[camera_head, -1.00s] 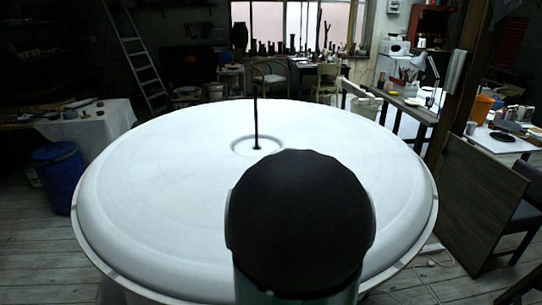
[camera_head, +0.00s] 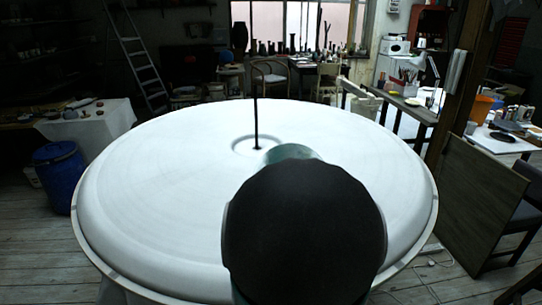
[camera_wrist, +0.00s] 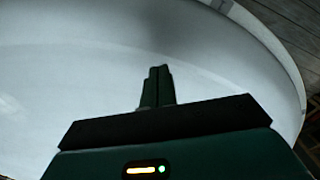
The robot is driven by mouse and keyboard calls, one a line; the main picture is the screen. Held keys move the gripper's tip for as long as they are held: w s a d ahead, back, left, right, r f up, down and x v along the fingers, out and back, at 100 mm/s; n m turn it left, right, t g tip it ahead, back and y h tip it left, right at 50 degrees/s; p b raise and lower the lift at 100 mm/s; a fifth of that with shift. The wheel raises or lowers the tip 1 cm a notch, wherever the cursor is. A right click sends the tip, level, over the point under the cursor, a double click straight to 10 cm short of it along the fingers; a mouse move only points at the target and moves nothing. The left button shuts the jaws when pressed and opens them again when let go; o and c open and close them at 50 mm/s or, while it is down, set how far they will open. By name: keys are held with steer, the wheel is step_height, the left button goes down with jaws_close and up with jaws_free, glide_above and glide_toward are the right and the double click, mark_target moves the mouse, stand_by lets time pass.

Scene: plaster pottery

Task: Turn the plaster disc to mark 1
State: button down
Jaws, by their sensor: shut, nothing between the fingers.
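The plaster disc (camera_head: 160,190) is a large white round slab that fills the middle of the head view. A thin dark rod (camera_head: 255,115) stands upright in a shallow ring at its centre. My arm covers the disc's near right part. In the wrist view the disc (camera_wrist: 70,70) spreads below my gripper, with its curved rim at the right. My gripper (camera_wrist: 160,70) is shut and empty, its fingers over the white surface. I cannot tell whether they touch it. A small pale piece (camera_wrist: 222,5) shows at the rim at the top. I see no readable mark.
A blue barrel (camera_head: 60,178) and a cloth-covered table (camera_head: 95,125) stand at the left. A ladder (camera_head: 138,60) leans behind. A wooden board (camera_head: 465,200) and a dark chair (camera_head: 518,215) are close to the disc's right side. Wooden floor shows at the lower left.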

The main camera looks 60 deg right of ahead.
steer(key=shift+r, duration=1.9)
steer(key=w+a+r+n+t+h, duration=0.1)
steer(key=w+a+r+t, duration=0.2)
steer(key=a, duration=0.8)
steer(key=w+a+r+n, duration=0.2)
steer(key=w+a+r, duration=0.25)
steer(key=a, duration=0.65)
steer(key=s+a+t+y, duration=0.1)
steer(key=s+a+t, duration=0.1)
steer(key=a, duration=0.9)
steer(key=shift+r+n+t, duration=0.25)
steer(key=shift+n+t, duration=0.05)
steer(key=shift+n, duration=0.1)
steer(key=shift+s, duration=0.2)
